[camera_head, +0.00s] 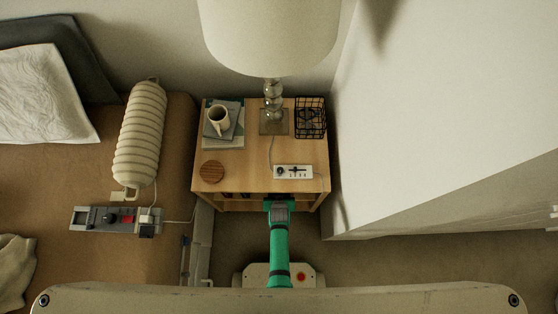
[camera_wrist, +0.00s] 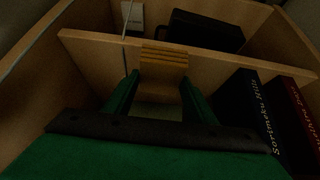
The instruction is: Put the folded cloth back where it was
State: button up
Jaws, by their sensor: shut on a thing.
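My gripper (camera_wrist: 162,82) reaches into the open front of the wooden nightstand (camera_head: 240,165). In the head view its end (camera_head: 279,203) is at the nightstand's front edge, below the top. In the wrist view the two green fingers are on either side of a small ochre-brown block with layered edges, which looks like the folded cloth (camera_wrist: 164,56). The fingers are shut on it. It is close to a wooden board (camera_wrist: 95,45) inside the nightstand; I cannot tell if it touches. The head view does not show the cloth clearly.
Dark books (camera_wrist: 250,105) stand upright right of the gripper inside the nightstand. A black box (camera_wrist: 205,32) and a pale block (camera_wrist: 133,17) lie beyond the board. A thin cord hangs left of the cloth. The lamp (camera_head: 273,95), mug (camera_head: 217,120) and power strip (camera_head: 293,171) are on top.

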jog(key=w, duration=0.1)
jog(key=w+f, duration=0.1)
jog(key=w, duration=0.1)
jog(key=shift+w+f, duration=0.1)
jog(key=shift+f, duration=0.1)
jog(key=o, duration=1)
jog(key=shift+f, duration=0.15)
jog(key=shift+o, duration=0.2)
